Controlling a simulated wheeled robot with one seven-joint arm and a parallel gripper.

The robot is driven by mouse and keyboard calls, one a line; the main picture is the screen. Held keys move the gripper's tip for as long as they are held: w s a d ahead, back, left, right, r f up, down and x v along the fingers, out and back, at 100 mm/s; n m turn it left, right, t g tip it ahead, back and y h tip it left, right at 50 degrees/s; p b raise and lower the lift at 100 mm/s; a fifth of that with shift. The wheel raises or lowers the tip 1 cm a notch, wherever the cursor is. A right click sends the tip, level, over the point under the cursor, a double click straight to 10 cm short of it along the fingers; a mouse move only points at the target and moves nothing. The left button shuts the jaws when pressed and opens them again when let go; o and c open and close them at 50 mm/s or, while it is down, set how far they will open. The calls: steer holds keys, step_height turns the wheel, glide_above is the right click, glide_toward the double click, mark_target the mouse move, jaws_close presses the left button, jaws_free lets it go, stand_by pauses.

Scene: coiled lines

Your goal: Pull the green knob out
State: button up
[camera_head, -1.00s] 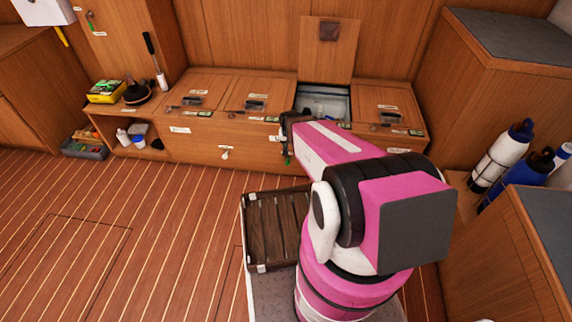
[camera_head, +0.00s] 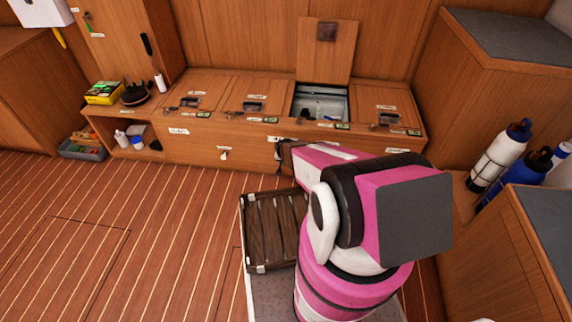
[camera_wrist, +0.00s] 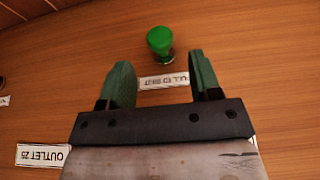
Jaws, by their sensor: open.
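The green knob (camera_wrist: 160,40) sticks out from the wooden front panel in the wrist view, just beyond and between my two fingertips. A white label, partly legible and reading upside down, sits just below it (camera_wrist: 164,81). My gripper (camera_wrist: 158,78) is open, its two green fingers apart with nothing between them touching the knob. In the head view my gripper (camera_head: 284,155) is at the front of the wooden bench (camera_head: 200,142), and my arm hides the knob there.
A label reading OUTLET 25 (camera_wrist: 42,156) is at the lower left in the wrist view. In the head view one bench hatch (camera_head: 326,50) stands open above a compartment. A slatted crate (camera_head: 272,232) is below my arm. The floor at left is clear.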

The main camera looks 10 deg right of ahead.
steer(key=x, duration=0.5)
steer(key=shift+w+f, duration=0.1)
steer(key=shift+f, duration=0.1)
